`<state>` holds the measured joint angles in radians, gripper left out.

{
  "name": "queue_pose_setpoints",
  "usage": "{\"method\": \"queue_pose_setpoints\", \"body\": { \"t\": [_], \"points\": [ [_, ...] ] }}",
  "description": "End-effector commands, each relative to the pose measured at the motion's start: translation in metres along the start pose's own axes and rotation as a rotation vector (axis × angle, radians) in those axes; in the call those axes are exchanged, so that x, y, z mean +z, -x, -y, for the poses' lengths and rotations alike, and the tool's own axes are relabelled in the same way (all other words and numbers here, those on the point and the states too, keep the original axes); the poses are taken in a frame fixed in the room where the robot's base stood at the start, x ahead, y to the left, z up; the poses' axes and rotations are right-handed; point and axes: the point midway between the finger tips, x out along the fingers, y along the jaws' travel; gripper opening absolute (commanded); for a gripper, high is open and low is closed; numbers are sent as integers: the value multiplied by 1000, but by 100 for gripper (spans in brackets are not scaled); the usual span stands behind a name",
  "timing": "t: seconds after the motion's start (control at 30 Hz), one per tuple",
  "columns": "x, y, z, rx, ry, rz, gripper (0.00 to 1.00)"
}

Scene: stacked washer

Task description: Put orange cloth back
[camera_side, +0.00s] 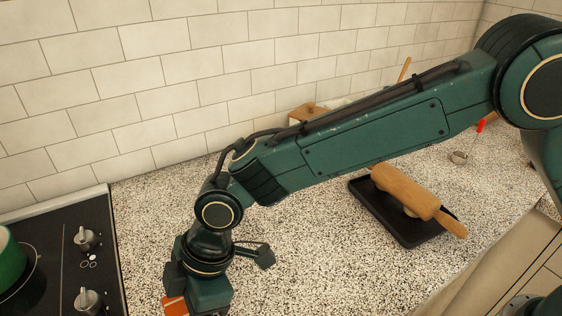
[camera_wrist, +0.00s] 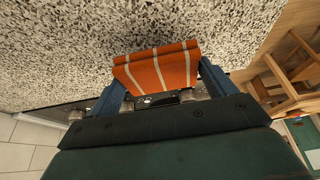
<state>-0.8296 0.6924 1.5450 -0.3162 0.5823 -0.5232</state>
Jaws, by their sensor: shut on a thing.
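The orange cloth (camera_wrist: 160,69) has white stripes and sits between the two fingers of my gripper (camera_wrist: 164,88) in the wrist view. The fingers are shut on it, one at each side. In the side view a small part of the orange cloth (camera_side: 174,305) shows at the bottom edge, beside my gripper's dark green body. The fingertips are cut off there by the frame's lower edge. The cloth's height above the counter cannot be told.
A speckled counter (camera_side: 310,245) has free room in the middle. A black stove (camera_side: 65,260) with knobs and a green pot (camera_side: 10,262) is at left. A dark tray (camera_side: 395,222) with a rolling pin (camera_side: 410,193) is at right. A tiled wall runs behind.

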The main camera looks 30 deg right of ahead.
Motion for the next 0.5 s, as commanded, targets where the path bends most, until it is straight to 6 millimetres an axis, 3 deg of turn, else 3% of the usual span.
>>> {"method": "queue_pose_setpoints", "body": {
  "t": [0.2,0.5],
  "points": [
    [9,-20,0,-1,0,2,62],
    [9,-21,0,0,0,0,62]
  ]
}}
